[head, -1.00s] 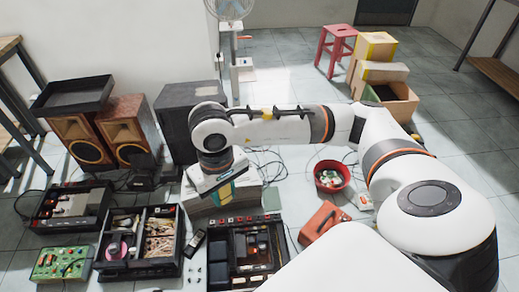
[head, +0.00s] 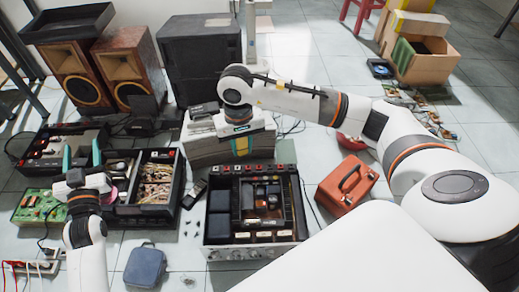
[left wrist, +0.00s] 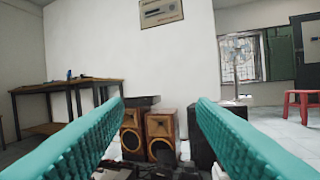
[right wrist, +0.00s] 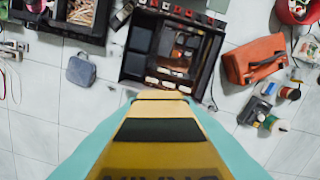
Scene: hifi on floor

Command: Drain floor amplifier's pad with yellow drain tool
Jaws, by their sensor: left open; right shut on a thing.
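The open amplifier (head: 222,249) lies on the floor in the middle of the head view, its chassis uncovered with dark blocks inside. It also shows in the right wrist view (right wrist: 137,62). My right gripper (head: 240,148) is shut on the yellow drain tool (right wrist: 160,150), beyond the amplifier's far edge in the head view. In the right wrist view the tool's narrow end points toward the amplifier's front edge, apparently still above it. My left gripper (head: 82,160) is open and empty at the left, its teal fingers (left wrist: 75,140) apart. I cannot make out the pad.
A red toolbox (head: 347,186) stands right of the amplifier. An open dark case (head: 147,210) and a green circuit board (head: 38,207) lie left. A blue pouch (head: 145,266) lies in front. Wooden speakers (head: 125,68) and a dark cabinet (head: 200,58) stand behind.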

